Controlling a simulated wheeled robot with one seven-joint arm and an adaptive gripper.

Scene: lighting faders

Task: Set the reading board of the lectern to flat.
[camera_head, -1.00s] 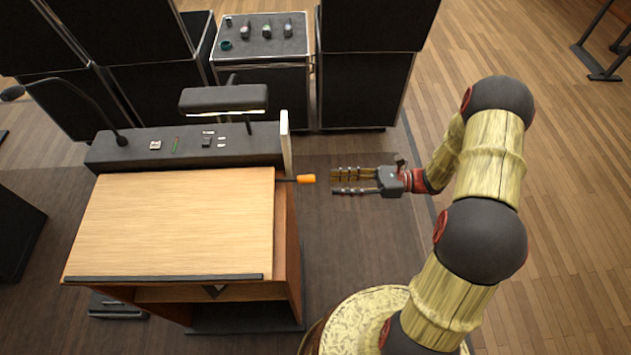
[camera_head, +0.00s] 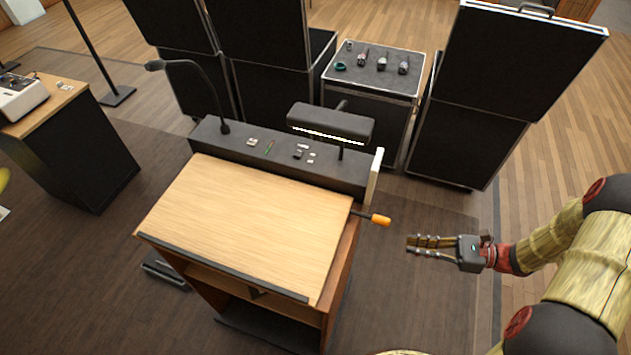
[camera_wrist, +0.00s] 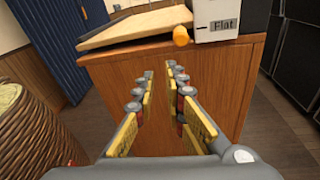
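The lectern's wooden reading board (camera_head: 250,215) slopes down toward its front lip in the head view. A lever with an orange knob (camera_head: 380,220) sticks out from the lectern's right side; the knob also shows in the wrist view (camera_wrist: 181,36).
A lamp (camera_head: 330,122) and a gooseneck microphone (camera_head: 190,80) stand on the lectern's dark rear ledge. Black cases (camera_head: 475,120) stand behind. A side table (camera_head: 65,100) is at the left. The floor between my gripper and the lectern is clear.

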